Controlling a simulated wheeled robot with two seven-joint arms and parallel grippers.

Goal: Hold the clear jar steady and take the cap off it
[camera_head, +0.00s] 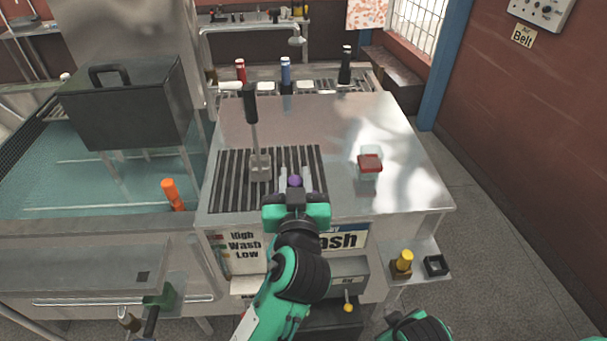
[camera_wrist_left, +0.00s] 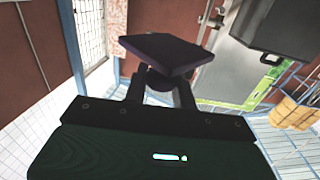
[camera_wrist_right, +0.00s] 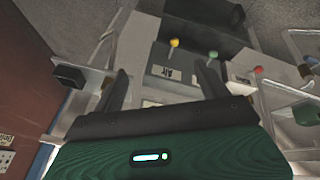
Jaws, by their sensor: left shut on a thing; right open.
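A small clear jar (camera_head: 371,176) with a red cap (camera_head: 370,161) is on the steel counter top, right of centre in the head view. My left gripper (camera_head: 295,184) is over the counter to the left of the jar, apart from it. It is shut on a small dark purple object (camera_wrist_left: 168,52) with a flat, squarish face. My right gripper (camera_wrist_right: 165,88) is open and empty in the right wrist view, away from the jar. In the head view only part of the right hand shows at the bottom edge. The jar does not show clearly in either wrist view.
A slatted grate (camera_head: 232,182) with an upright black-handled tool (camera_head: 252,110) lies left of my left gripper. Red, blue and black bottles stand along the back. A yellow-topped item (camera_head: 404,261) and black square holder (camera_head: 436,265) sit on a front-right shelf. Bare counter surrounds the jar.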

